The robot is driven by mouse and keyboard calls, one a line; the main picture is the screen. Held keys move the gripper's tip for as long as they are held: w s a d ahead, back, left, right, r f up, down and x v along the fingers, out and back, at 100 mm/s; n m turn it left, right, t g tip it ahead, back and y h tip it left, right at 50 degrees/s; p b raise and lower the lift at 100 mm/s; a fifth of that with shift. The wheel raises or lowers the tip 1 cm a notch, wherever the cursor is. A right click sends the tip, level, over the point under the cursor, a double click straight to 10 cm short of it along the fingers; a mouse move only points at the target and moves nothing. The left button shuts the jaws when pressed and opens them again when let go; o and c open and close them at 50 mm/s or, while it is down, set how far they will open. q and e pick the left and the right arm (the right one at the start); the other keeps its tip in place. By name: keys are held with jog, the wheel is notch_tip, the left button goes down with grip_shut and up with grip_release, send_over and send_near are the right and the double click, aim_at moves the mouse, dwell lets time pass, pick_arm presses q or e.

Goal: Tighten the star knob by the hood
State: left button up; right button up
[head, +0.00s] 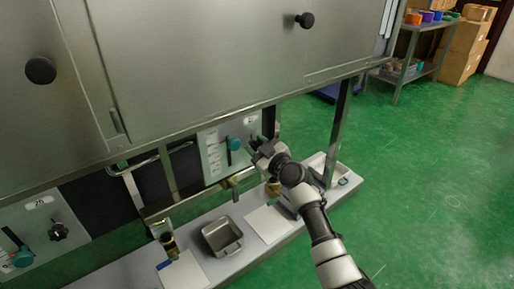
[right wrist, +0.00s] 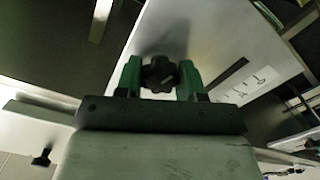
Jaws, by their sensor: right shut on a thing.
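A black star knob (right wrist: 160,73) sits on a light panel in the right wrist view. My right gripper (right wrist: 161,82) is shut on it, with one green fingertip on each side. In the head view my right gripper (head: 258,147) reaches the right end of the pale control panel (head: 213,156), under the steel hood (head: 210,60). There the gripper mostly hides the knob. A second black star knob (head: 58,231) is on the left panel (head: 35,213), and nothing touches it. My left gripper is not in view.
A teal lever handle (head: 234,144) is close left of my right gripper. Below, a grey ledge (head: 115,272) carries a metal tray (head: 222,236) and brass fittings (head: 169,245). A hood leg (head: 338,130) stands right of the gripper. Green floor is open at right.

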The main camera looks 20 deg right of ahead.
jog(key=shift+m, duration=0.5)
jog(key=m, duration=0.2)
jog(key=shift+m, duration=0.3)
jog(key=m, duration=0.4)
jog(key=shift+m, duration=0.7)
jog(key=shift+m+p, duration=0.4)
jog(key=shift+m, duration=1.4)
jog(key=m+p, duration=0.1)
jog(key=m, duration=0.3)
jog(key=shift+m, duration=0.4)
pick_arm(q)
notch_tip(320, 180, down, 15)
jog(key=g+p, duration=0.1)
jog(key=p, duration=0.2)
pick_arm(e)
jog(key=m, duration=0.8)
jog(key=m+p, duration=0.3)
jog(key=m, duration=0.3)
jog(key=shift+m, duration=0.3)
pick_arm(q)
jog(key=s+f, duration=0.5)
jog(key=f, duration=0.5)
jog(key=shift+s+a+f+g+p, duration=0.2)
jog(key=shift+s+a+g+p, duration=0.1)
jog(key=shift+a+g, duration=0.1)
pick_arm(e)
jog(key=shift+f+m, duration=0.15)
jog(key=shift+m, duration=0.55)
